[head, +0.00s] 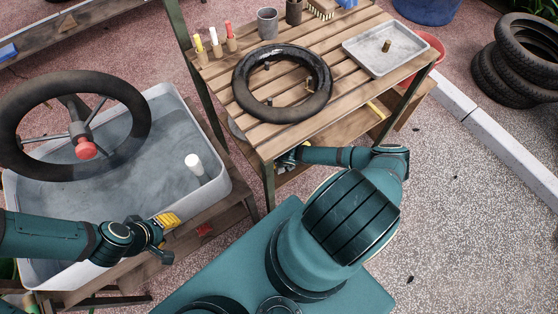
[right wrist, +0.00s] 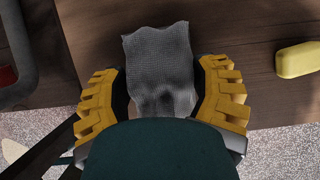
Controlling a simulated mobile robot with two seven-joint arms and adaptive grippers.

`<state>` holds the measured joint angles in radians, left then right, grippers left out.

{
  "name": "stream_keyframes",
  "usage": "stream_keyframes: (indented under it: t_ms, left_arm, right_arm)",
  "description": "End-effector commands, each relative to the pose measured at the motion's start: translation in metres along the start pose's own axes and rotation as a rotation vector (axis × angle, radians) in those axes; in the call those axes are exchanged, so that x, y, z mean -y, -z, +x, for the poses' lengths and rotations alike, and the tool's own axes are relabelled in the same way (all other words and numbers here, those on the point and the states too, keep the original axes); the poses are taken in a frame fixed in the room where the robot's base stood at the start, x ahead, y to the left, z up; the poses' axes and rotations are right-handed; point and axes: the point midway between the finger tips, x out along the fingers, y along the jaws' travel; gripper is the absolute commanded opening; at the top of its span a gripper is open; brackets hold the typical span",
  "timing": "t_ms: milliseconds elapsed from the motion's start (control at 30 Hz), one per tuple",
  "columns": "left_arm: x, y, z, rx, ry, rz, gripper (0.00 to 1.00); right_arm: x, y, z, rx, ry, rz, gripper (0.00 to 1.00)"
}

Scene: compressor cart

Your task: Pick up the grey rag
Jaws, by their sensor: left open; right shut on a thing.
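The grey rag (right wrist: 160,58) is between the yellow-padded fingers of my right gripper (right wrist: 162,92) in the right wrist view. The fingers are shut on it from both sides, and its far end sticks out over dark wood. I cannot tell whether it touches the wood. In the head view my right arm reaches under the slatted table, and the rag is hidden there. My left gripper (head: 168,238) is open and empty beside the front right edge of the grey tub.
A yellow block (right wrist: 297,59) lies right of the rag on the wooden shelf (right wrist: 262,95). The slatted table (head: 215,78) above carries a black tyre (head: 245,98) and a metal tray (head: 352,46). A water tub (head: 222,187) stands left, a wheel above it.

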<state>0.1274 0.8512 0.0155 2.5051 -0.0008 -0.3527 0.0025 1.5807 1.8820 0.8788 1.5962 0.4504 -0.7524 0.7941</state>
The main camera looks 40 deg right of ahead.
Motion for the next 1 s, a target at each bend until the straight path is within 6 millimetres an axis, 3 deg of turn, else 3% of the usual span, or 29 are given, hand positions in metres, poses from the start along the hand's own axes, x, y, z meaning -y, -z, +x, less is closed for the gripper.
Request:
stream_keyframes:
  t_ms: [200,700,1000]
  left_arm:
    - [-0.006,-0.001,-0.015,0.006,0.000,-0.001,0.44]
    - [-0.012,-0.001,-0.033,0.009,0.000,-0.003,0.44]
    - [-0.013,0.002,-0.036,0.004,0.000,-0.005,0.44]
  right_arm:
    - [0.001,-0.013,-0.030,0.001,0.002,-0.005,0.31]
    - [0.000,0.107,-0.075,-0.002,0.000,0.002,0.31]
    - [0.001,0.149,-0.091,0.000,0.001,0.000,0.31]
